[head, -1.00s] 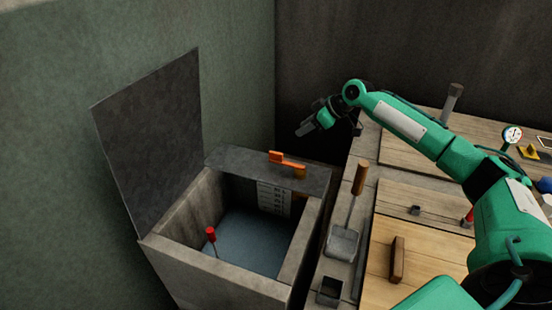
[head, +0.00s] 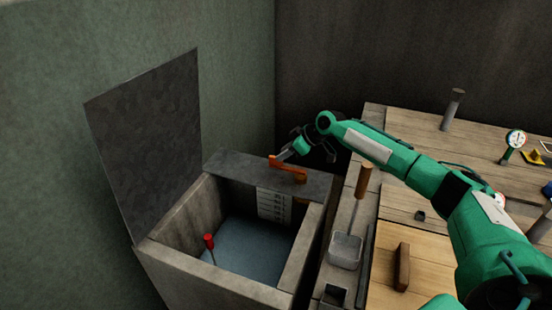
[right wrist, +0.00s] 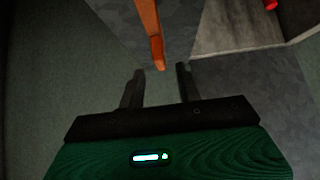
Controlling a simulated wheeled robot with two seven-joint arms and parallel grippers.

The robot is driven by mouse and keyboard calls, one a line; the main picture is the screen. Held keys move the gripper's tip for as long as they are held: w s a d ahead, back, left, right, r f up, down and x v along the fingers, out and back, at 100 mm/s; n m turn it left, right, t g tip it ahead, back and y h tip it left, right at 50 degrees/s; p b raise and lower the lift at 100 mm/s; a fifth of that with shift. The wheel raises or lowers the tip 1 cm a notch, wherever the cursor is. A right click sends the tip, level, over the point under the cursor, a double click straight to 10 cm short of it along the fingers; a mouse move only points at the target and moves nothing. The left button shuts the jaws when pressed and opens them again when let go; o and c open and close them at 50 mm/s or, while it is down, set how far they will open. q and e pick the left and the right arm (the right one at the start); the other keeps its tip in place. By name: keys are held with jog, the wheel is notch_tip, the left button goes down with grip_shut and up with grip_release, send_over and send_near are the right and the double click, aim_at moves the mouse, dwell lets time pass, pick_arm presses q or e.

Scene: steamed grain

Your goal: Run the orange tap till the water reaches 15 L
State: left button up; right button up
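The orange tap (head: 288,170) is a lever lying on the dark ledge at the back of the open stone tank (head: 190,265). Bluish water (head: 250,250) lies in the tank, below a pale marked scale (head: 272,205) on the inner back wall; its figures are too small to read. My right gripper (head: 283,155) is beside the tap's left end. In the right wrist view, the gripper (right wrist: 160,78) is open, its two fingers apart, with the tap's end (right wrist: 157,50) just ahead and between them. Contact cannot be told. My left gripper is not in view.
A red-topped float (head: 209,242) stands in the water. The tank's dark lid (head: 145,150) stands open at the left.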

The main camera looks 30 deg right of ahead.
jog(key=shift+x, duration=2.35)
grip_shut()
